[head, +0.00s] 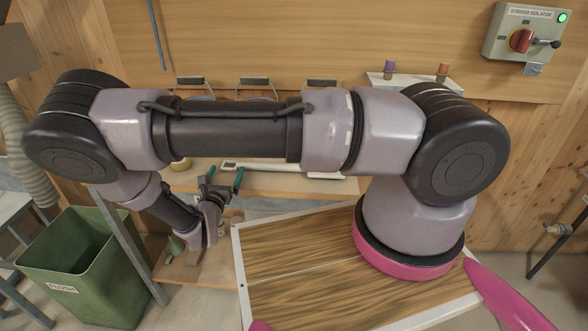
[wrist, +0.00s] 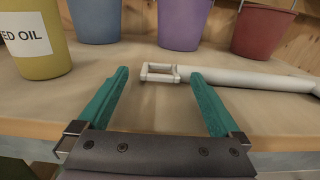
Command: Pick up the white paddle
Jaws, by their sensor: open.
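The white paddle (wrist: 250,77) lies on the wooden shelf, with its open rectangular end at the left and its long shaft running right. In the head view the white paddle (head: 280,170) shows behind my arm, partly hidden by it. My gripper (wrist: 160,80) is open and empty, its two teal fingers pointing toward the paddle. The rectangular end shows between and beyond the fingertips, and I see no contact. In the head view my gripper (head: 222,181) is just left of the paddle's end.
The wooden shelf (wrist: 290,122) has a bare front edge. A green bin (head: 85,262) stands on the floor at left.

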